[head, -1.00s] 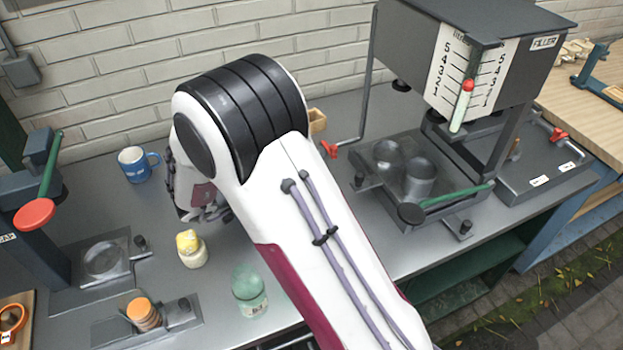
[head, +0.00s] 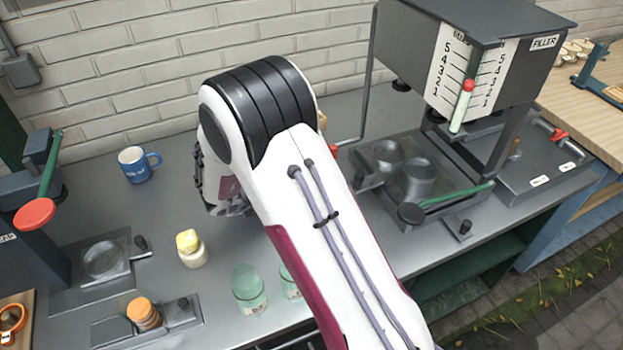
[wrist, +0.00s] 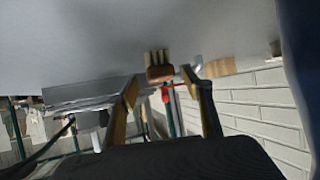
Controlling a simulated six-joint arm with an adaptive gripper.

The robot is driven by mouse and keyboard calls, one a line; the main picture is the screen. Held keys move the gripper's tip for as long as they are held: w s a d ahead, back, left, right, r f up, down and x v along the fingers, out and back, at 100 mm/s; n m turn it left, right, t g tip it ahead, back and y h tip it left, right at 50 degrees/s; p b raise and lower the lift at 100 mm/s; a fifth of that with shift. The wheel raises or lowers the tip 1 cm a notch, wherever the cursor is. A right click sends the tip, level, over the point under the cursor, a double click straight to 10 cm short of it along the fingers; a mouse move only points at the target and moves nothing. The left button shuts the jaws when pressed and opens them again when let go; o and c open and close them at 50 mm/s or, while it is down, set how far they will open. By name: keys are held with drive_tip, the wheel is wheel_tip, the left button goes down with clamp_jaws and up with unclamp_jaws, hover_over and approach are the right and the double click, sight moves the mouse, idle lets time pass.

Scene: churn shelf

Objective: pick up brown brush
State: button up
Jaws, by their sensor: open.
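The brown brush (wrist: 160,73) shows in the wrist view, with a reddish-brown body and pale bristles. It lies ahead of my gripper (wrist: 160,86), between the two fingertips as seen in the picture. The jaws are open, and nothing is visibly held. I cannot tell how far the brush is from the fingertips. In the head view my arm hides the brush and most of the gripper.
A blue mug (head: 138,165), a jar with a yellow top (head: 190,248) and green glass jars (head: 249,288) stand on the grey bench, left of my arm. The filler machine (head: 480,60) stands to the right. A brick wall (head: 120,60) rises behind.

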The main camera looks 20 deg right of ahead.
idle(0.5)
drive_tip(key=c, duration=1.4)
drive_tip(key=shift+o, duration=0.2)
drive_tip(key=shift+r, duration=0.1)
wheel_tip(320, 180, up, 10)
